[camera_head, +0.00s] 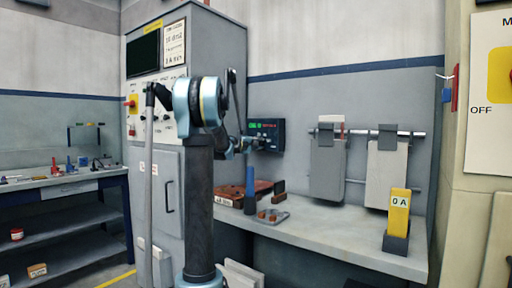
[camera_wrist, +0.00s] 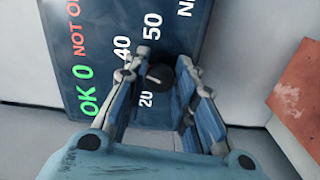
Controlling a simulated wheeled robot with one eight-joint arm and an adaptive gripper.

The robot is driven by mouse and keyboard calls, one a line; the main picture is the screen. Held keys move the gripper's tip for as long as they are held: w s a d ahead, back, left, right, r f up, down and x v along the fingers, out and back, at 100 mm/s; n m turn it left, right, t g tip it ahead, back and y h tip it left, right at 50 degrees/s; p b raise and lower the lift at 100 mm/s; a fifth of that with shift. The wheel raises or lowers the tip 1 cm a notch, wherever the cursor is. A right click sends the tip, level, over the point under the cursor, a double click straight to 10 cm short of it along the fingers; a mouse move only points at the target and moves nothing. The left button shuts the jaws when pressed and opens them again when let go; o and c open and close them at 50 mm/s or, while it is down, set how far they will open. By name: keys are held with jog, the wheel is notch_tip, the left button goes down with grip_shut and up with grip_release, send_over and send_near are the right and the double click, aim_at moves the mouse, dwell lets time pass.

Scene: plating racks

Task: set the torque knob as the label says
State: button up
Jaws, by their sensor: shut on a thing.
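The black torque knob (camera_wrist: 158,76) is on a dark panel (camera_wrist: 85,20) in the wrist view, with a short light mark on its face. Numbers 20, 40 and 50 stand near it on the panel, with a green "OK 0" and a red "NOT OK" at the left. My gripper (camera_wrist: 163,72) is shut on the knob, with a blue-padded finger on each side. In the head view the dark panel (camera_head: 268,128) is on the wall above the bench, and my gripper (camera_head: 243,144) is at its left part. I cannot make out a setting label.
The grey bench (camera_head: 340,238) carries a reddish-brown block (camera_head: 232,192), a blue-handled tool (camera_head: 250,180) and a yellow "0 A" meter (camera_head: 399,205). Grey plates (camera_head: 326,170) hang from a rail. A tall grey cabinet (camera_head: 168,165) stands left of the bench.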

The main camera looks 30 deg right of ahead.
jog(key=shift+s+f+m, duration=0.15)
jog(key=shift+m, duration=0.35)
jog(key=o, duration=1.1)
jog(key=shift+c, duration=0.2)
jog(key=shift+a, duration=0.1)
jog(key=v, duration=1.1)
jog(key=shift+a, duration=0.4)
